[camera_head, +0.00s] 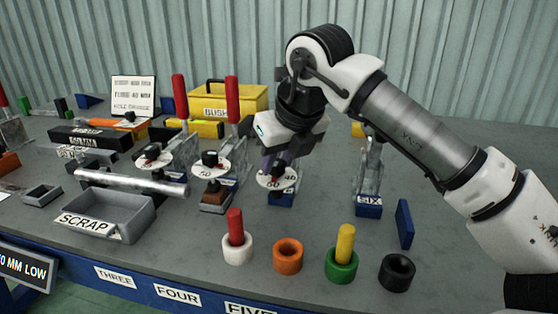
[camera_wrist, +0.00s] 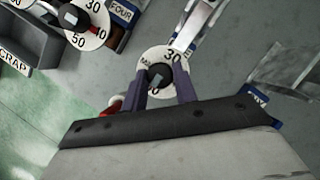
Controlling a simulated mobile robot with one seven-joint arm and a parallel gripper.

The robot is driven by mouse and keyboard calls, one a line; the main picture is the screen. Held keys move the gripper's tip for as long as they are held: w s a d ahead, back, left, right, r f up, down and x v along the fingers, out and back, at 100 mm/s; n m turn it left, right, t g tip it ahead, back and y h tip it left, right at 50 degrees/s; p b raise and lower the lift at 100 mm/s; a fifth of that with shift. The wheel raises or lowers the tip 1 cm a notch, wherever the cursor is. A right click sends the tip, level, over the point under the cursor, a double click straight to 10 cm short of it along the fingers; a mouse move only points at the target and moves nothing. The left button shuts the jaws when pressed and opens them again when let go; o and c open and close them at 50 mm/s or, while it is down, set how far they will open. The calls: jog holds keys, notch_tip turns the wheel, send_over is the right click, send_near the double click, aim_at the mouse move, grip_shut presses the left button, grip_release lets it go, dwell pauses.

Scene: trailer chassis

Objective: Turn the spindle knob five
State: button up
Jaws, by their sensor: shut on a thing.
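The knob of spindle five is a small black knob (camera_wrist: 160,76) at the centre of a white numbered dial (camera_wrist: 148,62), between the stations marked FOUR and SIX. Its own base label is not readable. My gripper (camera_wrist: 162,84) points down at this dial, with its two dark fingers on either side of the knob, shut on it. In the head view my gripper (camera_head: 277,166) reaches the dial (camera_head: 270,182) from above, and the fingers partly hide the knob. The number 30 shows on the dial in the wrist view; other marks are partly covered.
Station four's dial (camera_head: 210,166) stands close on the left, with a red-handled clamp (camera_head: 232,100) behind. A SIX block (camera_head: 369,206) is to the right. Coloured rings (camera_head: 288,257), some holding pegs, stand in front. A scrap tray (camera_head: 106,215) is at left.

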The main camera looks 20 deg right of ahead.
dwell(0.3)
jog(key=o, duration=1)
jog(key=p+v, duration=0.1)
jog(key=v, duration=1.3)
jog(key=shift+p, duration=0.4)
